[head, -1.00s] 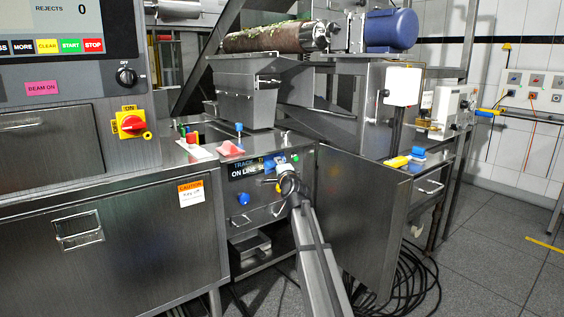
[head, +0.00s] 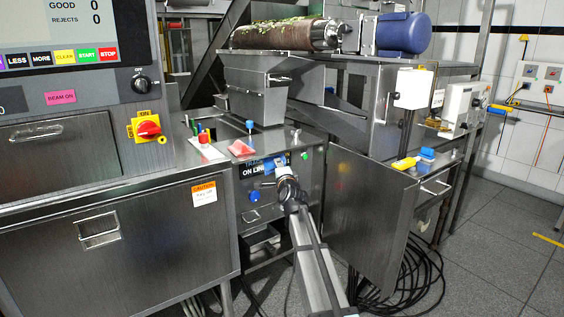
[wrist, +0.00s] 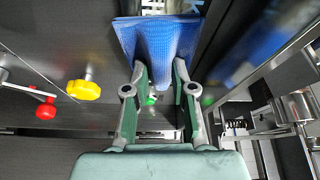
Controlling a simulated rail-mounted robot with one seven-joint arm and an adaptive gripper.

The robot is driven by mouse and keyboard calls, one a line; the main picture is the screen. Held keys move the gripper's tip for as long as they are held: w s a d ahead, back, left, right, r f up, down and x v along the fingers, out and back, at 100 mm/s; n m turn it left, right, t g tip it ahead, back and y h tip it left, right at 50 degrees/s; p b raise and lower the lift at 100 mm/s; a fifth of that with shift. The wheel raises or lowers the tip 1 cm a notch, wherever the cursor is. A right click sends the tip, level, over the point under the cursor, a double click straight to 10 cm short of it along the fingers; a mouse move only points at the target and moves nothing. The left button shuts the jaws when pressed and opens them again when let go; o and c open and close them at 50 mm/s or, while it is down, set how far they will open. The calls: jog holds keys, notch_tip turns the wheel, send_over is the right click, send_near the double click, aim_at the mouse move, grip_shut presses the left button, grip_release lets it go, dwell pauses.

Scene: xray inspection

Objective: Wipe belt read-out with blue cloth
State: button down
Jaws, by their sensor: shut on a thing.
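The belt read-out (head: 250,171) is a dark strip with pale letters, "ON LINE" partly legible, high on the front of the steel control cabinet. It also shows at the top of the wrist view (wrist: 152,6), partly covered. The blue cloth (wrist: 160,42) is shut between the fingers of my gripper (wrist: 160,78) and spreads out ahead of them over the read-out. In the head view the cloth (head: 274,162) covers the read-out's right part. My gripper (head: 283,171) is in front of the panel there. I cannot tell whether the cloth touches the surface.
A yellow knob (wrist: 84,89) and a red knob (wrist: 46,108) stick out left of my gripper in the wrist view. A blue knob (head: 254,196) sits below the read-out. A grey cabinet door (head: 365,210) stands at right, with black cables (head: 410,280) on the floor.

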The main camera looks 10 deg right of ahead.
aim_at(265, 166)
jog(key=shift+s+a+r+p, duration=0.1)
jog(key=shift+s+a+p, duration=0.1)
jog(key=shift+a+p, duration=0.45)
jog(key=shift+s+a+r+p, duration=0.2)
jog(key=shift+a+p, duration=0.4)
jog(key=shift+p, duration=0.6)
jog(key=a+p, duration=0.1)
jog(key=p, duration=0.1)
jog(key=s+a+p, duration=0.1)
jog(key=shift+a+f+p, duration=0.2)
jog(key=shift+p, duration=0.15)
jog(key=a+p, duration=0.1)
jog(key=p, duration=0.1)
jog(key=a+p, duration=0.1)
jog(key=p, duration=0.1)
jog(key=shift+s+a+r+p, duration=0.15)
jog(key=shift+s+a+p, duration=0.15)
jog(key=shift+s, duration=0.1)
jog(key=shift+s+a+p, duration=0.15)
jog(key=shift+a+p, duration=0.3)
jog(key=shift+p, duration=0.15)
jog(key=shift+f, duration=0.2)
jog(key=shift+s, duration=0.1)
